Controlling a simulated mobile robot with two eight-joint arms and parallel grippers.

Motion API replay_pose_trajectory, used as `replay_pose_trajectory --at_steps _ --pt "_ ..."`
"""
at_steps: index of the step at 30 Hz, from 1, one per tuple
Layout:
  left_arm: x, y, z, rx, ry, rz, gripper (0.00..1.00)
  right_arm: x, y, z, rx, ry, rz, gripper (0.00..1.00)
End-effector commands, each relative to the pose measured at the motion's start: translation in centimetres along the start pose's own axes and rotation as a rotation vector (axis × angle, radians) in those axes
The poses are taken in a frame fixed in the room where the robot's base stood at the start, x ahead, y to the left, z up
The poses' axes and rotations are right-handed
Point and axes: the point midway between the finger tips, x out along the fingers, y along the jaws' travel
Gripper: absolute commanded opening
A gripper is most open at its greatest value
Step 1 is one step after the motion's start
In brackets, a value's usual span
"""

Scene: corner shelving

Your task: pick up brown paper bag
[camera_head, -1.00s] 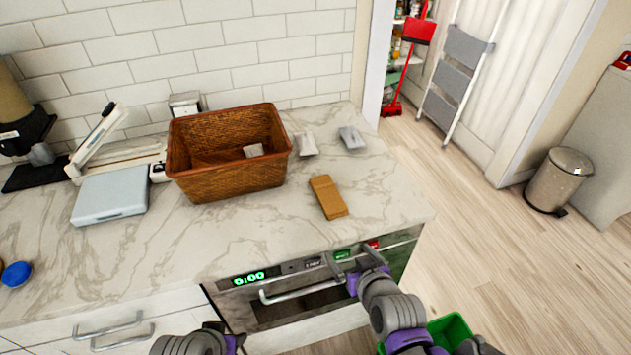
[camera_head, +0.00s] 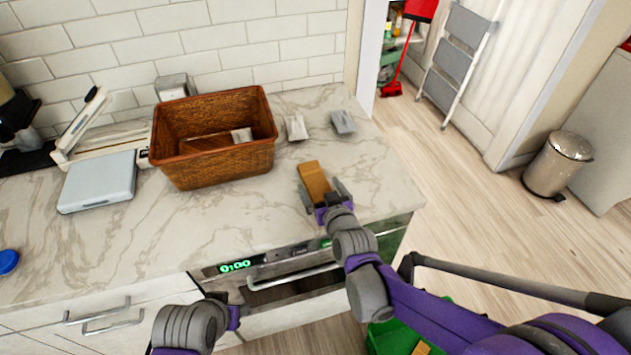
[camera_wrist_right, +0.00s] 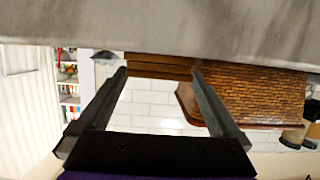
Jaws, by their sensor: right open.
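The brown paper bag (camera_head: 314,178) lies flat on the marble counter, right of the wicker basket. My right gripper (camera_head: 322,192) is open at the bag's near end, with one finger on each side of it. In the right wrist view, which is upside down, the open fingers (camera_wrist_right: 159,76) point at a brown strip, seemingly the bag (camera_wrist_right: 160,62), near their tips. Whether they touch it I cannot tell. My left gripper (camera_head: 230,312) is low in front of the drawers; its fingers are not clear.
The wicker basket (camera_head: 215,168) stands left of the bag with a pale packet in it. Two small packets (camera_head: 296,127) (camera_head: 342,121) lie behind the bag. A flat pale-blue box (camera_head: 97,182) is at left. The front-left counter is mostly clear.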

Motion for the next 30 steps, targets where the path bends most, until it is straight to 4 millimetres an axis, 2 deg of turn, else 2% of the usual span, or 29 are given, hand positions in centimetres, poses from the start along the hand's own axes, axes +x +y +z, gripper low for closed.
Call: replay_pose_trajectory --at_steps 3,6,14,27,30 --pt "-0.1 0.0 -0.1 0.000 0.001 0.000 0.50 1.8 -0.1 -0.1 0.000 0.000 0.000 1.00" --pt "-0.1 0.0 -0.1 0.000 0.001 0.000 0.50 2.5 0.0 -0.1 0.000 0.000 0.000 1.00" --pt "-0.1 0.0 -0.1 0.000 0.001 0.000 0.50 2.6 0.0 -0.1 0.000 0.000 0.000 0.98" --pt "-0.1 0.0 -0.1 0.000 0.001 0.000 0.50 2.5 0.0 -0.1 0.000 0.000 0.000 0.19" --pt "-0.1 0.0 -0.1 0.000 0.001 0.000 0.50 2.5 0.0 -0.1 0.000 0.000 0.000 0.17"
